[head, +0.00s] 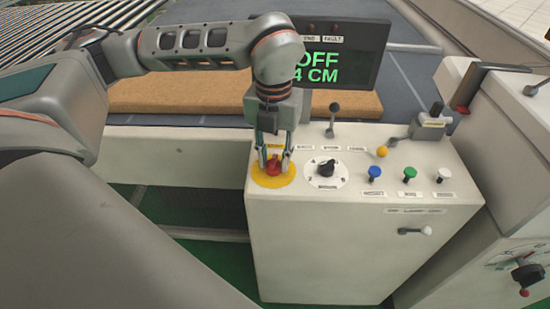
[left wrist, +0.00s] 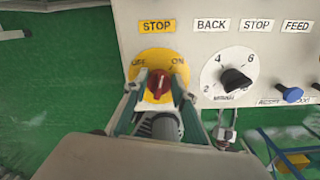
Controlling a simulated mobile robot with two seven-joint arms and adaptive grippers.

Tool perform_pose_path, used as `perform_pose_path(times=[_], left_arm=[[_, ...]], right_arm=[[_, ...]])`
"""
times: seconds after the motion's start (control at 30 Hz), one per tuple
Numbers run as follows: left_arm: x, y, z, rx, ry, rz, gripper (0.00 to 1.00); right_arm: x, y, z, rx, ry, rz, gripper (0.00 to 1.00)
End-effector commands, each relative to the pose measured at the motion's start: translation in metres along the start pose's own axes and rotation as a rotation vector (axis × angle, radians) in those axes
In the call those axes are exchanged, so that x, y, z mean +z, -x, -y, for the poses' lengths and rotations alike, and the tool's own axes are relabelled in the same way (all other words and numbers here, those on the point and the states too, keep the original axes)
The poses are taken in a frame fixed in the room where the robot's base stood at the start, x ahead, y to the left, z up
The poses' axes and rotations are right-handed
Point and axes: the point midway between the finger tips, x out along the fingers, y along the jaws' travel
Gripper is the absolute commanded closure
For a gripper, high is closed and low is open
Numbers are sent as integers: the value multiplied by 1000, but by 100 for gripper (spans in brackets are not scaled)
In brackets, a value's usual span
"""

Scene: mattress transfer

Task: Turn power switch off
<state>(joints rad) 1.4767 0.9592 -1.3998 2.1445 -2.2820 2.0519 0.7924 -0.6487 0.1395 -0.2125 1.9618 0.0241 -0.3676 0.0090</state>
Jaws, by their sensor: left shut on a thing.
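The power switch is a red rotary knob (head: 273,166) on a round yellow plate (head: 268,180) at the left of the control panel. It also shows in the left wrist view as a red knob (left wrist: 159,84) on a yellow plate (left wrist: 155,58) marked OFF at left and ON at right. My left gripper (head: 273,158) reaches down from above and is shut on the red knob, with one finger on each side. In the left wrist view the knob stands about upright between the fingertips (left wrist: 160,88). A display (head: 340,58) behind the panel reads OFF and 4 CM. My right gripper is not in view.
Right of the switch are a black dial (head: 326,168), blue (head: 375,174), green (head: 410,173) and white (head: 444,176) knobs, a yellow-topped stick (head: 382,152) and a black lever (head: 333,115). A tan mattress (head: 185,95) lies behind. Another cabinet stands at the right.

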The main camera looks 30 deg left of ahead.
Motion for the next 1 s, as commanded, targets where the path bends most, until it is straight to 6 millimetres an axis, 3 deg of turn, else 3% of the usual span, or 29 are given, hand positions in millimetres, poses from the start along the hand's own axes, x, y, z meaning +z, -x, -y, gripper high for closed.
perform_pose_path(times=[1.0], left_arm=[[-2, 0, -5, 0, 899, 0, 95]], right_arm=[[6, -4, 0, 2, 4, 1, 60]])
